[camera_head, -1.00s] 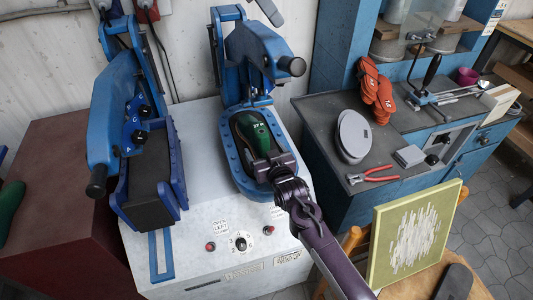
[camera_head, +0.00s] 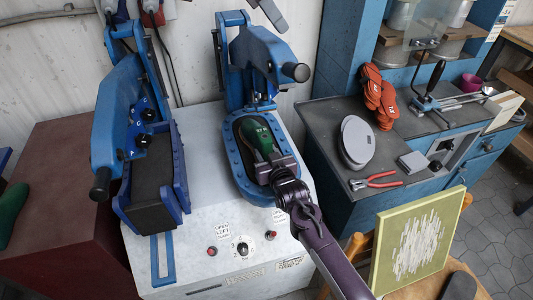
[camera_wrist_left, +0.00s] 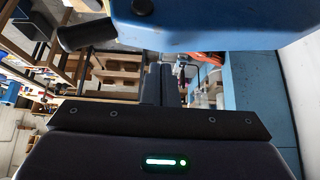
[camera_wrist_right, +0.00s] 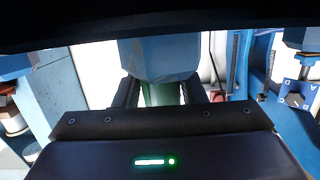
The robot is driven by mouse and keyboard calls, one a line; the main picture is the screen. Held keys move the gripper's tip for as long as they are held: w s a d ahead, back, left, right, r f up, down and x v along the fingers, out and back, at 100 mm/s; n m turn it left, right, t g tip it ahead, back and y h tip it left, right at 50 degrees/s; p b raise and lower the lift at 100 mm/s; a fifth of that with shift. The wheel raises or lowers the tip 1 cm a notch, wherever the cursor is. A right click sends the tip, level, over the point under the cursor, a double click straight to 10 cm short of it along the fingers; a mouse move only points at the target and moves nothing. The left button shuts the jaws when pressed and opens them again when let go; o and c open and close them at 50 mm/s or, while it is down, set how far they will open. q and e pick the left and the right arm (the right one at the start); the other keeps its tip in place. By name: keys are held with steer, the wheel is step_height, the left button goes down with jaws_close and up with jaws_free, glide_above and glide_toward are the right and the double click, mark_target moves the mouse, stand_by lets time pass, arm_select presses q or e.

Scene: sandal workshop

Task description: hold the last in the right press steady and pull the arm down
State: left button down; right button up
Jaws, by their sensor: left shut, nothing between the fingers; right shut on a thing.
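The green last (camera_head: 257,138) stands in the blue-rimmed tray of the right press (camera_head: 233,160). My right gripper (camera_head: 272,160) is shut on the near end of the last. The right wrist view shows a strip of its green (camera_wrist_right: 160,94) between the fingers. The press arm (camera_head: 262,50) is raised above the last, with a black handle knob (camera_head: 297,72) at its front. My left gripper (camera_head: 277,22) is shut and empty, above the press arm and apart from the knob. In the left wrist view the blue arm (camera_wrist_left: 215,25) and black handle (camera_wrist_left: 86,34) are close by.
The left press (camera_head: 118,120) stands beside it, its arm also raised. Knobs and buttons are on the white cabinet front (camera_head: 230,275). A side bench (camera_head: 315,120) holds grey soles (camera_head: 355,140), red pliers (camera_head: 375,180) and orange sandals (camera_head: 378,95). A green framed panel (camera_head: 415,240) leans at front right.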

mark_target(268, 59)
arm_select(q)
steer(key=shift+s+a+f, duration=0.1)
steer(key=shift+a+f, duration=0.15)
steer(key=shift+f, duration=0.4)
steer(key=shift+s+a+f, duration=0.1)
steer(key=shift+a+f, duration=0.15)
steer(key=shift+f, duration=0.4)
steer(key=shift+f, duration=0.1)
steer(key=shift+s+f, duration=0.1)
steer(key=shift+f, duration=1.05)
arm_select(e)
steer(key=shift+s, duration=0.1)
steer(key=shift+a, duration=0.1)
arm_select(q)
steer(key=shift+s+d+f, duration=0.15)
steer(key=shift+s+f, duration=0.1)
steer(key=shift+f, duration=0.35)
steer(key=shift+s+d+f, duration=0.1)
steer(key=shift+s+f, duration=0.1)
steer(key=shift+f, duration=0.5)
